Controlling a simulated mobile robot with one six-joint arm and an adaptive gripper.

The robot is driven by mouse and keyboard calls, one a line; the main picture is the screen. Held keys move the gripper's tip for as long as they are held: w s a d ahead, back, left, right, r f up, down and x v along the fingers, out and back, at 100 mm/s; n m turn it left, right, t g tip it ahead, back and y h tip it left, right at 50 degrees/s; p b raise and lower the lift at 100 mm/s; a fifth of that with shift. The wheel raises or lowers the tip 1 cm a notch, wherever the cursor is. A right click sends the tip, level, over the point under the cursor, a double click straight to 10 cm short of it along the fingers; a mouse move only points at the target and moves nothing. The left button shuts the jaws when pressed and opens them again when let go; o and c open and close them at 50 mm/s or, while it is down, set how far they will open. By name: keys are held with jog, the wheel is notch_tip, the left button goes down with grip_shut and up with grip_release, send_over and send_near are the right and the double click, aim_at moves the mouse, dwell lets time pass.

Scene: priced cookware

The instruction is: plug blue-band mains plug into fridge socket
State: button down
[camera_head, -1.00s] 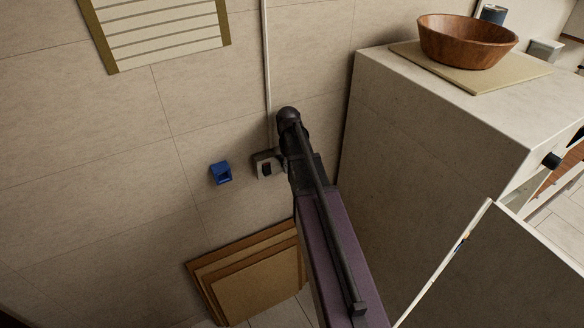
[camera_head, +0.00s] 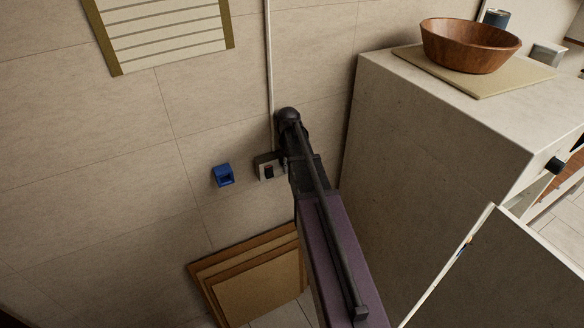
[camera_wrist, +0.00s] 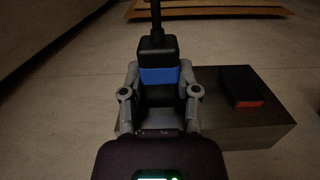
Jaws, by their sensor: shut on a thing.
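The blue-band mains plug (camera_wrist: 159,76) is black with a bright blue band, and its dark cable runs up out of the wrist view. My gripper (camera_wrist: 159,72) is shut on the plug, one grey finger on each side. A grey socket box (camera_wrist: 270,135) lies behind and below the plug, and the plug hides part of its left side. I cannot tell whether the plug touches the box or its pins are in it. In the head view the socket box (camera_head: 262,164) is on the wall left of my arm, which hides the gripper and plug.
A black block with a red end (camera_wrist: 240,88) is on the box's right part. A blue holder (camera_head: 223,175) is on the wall to the left. Brown boards (camera_head: 250,277) lean below. A large stone-coloured cabinet (camera_head: 430,150) stands close right, carrying a wooden bowl (camera_head: 470,45).

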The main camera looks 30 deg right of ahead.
jog(key=shift+w, duration=0.6)
jog(key=shift+c, duration=1.3)
grip_release()
jog(key=shift+w, duration=0.1)
